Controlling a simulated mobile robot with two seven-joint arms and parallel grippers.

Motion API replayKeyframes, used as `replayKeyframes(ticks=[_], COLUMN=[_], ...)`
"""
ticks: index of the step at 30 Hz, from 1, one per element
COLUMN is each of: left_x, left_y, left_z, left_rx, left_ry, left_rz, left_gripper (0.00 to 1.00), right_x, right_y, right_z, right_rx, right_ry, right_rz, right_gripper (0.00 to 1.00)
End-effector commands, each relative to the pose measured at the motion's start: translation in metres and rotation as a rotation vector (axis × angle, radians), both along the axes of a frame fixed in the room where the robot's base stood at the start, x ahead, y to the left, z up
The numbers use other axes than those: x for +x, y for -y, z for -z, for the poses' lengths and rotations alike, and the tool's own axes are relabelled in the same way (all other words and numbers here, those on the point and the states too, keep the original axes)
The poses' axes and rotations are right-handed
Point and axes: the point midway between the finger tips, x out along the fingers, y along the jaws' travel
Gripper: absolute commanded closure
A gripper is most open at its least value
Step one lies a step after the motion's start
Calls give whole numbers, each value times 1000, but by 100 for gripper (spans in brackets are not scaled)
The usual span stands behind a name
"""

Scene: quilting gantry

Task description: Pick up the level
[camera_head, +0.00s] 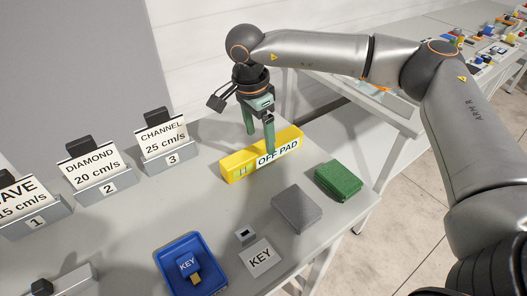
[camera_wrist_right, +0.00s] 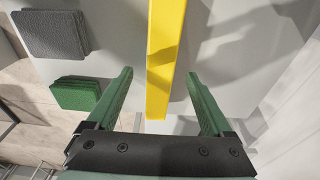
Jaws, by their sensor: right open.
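My right gripper (camera_head: 260,142) points down over the bar, open and empty. In the right wrist view the yellow bar (camera_wrist_right: 161,60) runs between the two green fingers, with a gap on each side. I cannot tell how far the fingertips reach down beside it. My left gripper is not in view.
A grey pad stack (camera_head: 296,208) and a green pad stack (camera_head: 338,181) lie to the right of the level. A blue tray (camera_head: 168,254) with a key block and a "KEY" card (camera_head: 261,257) are nearer. Numbered card holders (camera_head: 106,184) stand at left.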

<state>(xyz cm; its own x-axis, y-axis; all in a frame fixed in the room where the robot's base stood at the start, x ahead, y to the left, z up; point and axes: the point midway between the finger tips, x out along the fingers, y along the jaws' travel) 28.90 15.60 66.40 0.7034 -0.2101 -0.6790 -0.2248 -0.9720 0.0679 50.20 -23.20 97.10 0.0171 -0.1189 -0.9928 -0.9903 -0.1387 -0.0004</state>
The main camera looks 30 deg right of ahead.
Motion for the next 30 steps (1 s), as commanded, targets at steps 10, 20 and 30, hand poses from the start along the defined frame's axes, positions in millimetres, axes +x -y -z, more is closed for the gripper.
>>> replayKeyframes(ticks=[10, 20, 30], left_x=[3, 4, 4], left_y=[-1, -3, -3], left_z=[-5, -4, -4], left_rx=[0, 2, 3], left_ry=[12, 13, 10], left_rz=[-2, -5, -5], left_gripper=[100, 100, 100], right_x=[2, 2, 2], right_y=[12, 12, 12], right_z=[44, 48, 47], right_rx=[-1, -1, -1], right_ry=[-2, -1, 0], right_rz=[1, 1, 1], right_gripper=[15, 21, 59])
